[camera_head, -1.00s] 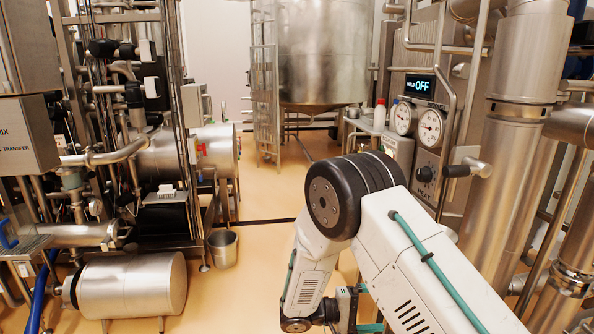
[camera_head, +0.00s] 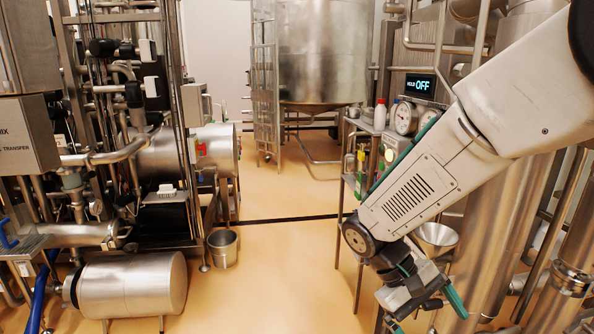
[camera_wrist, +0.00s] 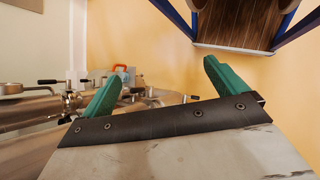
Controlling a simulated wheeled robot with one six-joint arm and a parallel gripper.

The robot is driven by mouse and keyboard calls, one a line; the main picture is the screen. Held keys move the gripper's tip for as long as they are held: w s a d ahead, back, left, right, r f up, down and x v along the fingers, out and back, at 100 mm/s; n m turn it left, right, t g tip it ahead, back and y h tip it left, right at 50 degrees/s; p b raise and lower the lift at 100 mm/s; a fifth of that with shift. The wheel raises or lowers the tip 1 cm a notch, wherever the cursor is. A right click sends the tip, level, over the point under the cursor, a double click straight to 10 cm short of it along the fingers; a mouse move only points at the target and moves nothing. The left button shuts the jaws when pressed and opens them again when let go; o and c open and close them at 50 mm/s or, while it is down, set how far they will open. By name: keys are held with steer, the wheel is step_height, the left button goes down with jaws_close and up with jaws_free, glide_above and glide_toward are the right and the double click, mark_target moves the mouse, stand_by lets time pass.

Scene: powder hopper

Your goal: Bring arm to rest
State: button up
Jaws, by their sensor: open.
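My gripper (camera_head: 428,310) hangs at the lower right of the head view, at the end of my white arm. Its green fingers show below the dark wrist. In the wrist view the two green fingers (camera_wrist: 160,88) stand wide apart with nothing between them. My arm comes in from the upper right of the head view and slopes down to the left, in front of the steel columns. It hides part of the gauge panel and its lower controls.
A panel with a display reading OFF (camera_head: 419,86) stands behind my arm. A steel funnel (camera_head: 436,236) is close beside my forearm. A large tank (camera_head: 325,50) stands at the back. A bucket (camera_head: 223,248) sits on the left floor. The middle floor is clear.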

steer(key=s+d+r+m+t+y, duration=0.2)
steer(key=s+r+t+y, duration=0.4)
steer(key=s+r, duration=0.6)
steer(key=shift+s+d+r+m+t+y, duration=0.2)
steer(key=shift+s+r+m+t+y, duration=0.15)
steer(key=shift+s+m, duration=0.3)
